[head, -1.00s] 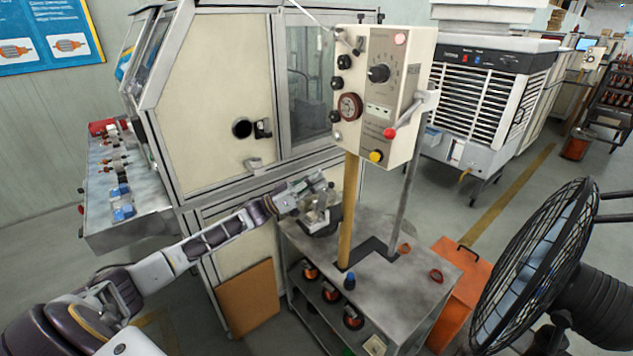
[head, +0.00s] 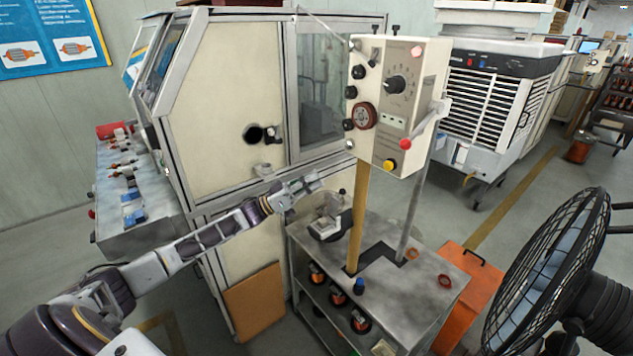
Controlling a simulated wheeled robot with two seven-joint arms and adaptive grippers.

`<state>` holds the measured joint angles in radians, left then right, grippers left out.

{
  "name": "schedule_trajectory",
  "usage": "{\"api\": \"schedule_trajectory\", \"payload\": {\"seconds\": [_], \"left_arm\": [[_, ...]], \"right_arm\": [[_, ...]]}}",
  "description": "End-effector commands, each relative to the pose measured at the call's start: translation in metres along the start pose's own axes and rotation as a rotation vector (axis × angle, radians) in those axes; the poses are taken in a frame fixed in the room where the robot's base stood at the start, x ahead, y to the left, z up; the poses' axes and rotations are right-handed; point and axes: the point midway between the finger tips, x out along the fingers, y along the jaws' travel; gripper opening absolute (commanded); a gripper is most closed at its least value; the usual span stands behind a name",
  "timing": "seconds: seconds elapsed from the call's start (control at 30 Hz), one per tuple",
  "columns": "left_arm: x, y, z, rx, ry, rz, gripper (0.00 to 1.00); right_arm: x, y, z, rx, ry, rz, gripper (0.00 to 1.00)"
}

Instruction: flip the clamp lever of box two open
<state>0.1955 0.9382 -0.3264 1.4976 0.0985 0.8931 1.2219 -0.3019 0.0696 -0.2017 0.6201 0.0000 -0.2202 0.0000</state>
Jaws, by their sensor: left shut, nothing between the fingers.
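My left gripper (head: 314,182) is shut and empty at the end of the arm coming in from the left. It hangs above a small metal fixture (head: 327,226) on the steel cart top, with a visible gap between them. The cream control box (head: 398,100) stands on a wooden post to its right. The box carries a dial, knobs and a grey lever (head: 425,122) with a red ball end, slanting down to the left. I see no label telling which thing is box two, and cannot make out a clamp lever for certain. My right gripper is not in view.
The wooden post (head: 358,220) and a metal post (head: 412,211) rise from the cart (head: 405,300). The cream cabinet (head: 228,110) stands behind my left arm. A black fan (head: 550,265) fills the right front. Copper coils sit on the cart's lower shelf.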

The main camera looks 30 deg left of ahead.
Motion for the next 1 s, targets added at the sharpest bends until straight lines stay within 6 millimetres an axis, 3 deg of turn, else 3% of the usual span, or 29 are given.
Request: {"api": "schedule_trajectory", "payload": {"seconds": [0.4,1.0], "left_arm": [[-0.031,0.004,-0.012,0.001,-0.001,0.000,0.00],[-0.069,0.010,-0.028,0.001,-0.001,-0.002,0.00]], "right_arm": [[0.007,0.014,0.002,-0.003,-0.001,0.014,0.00],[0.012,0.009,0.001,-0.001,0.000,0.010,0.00]]}}
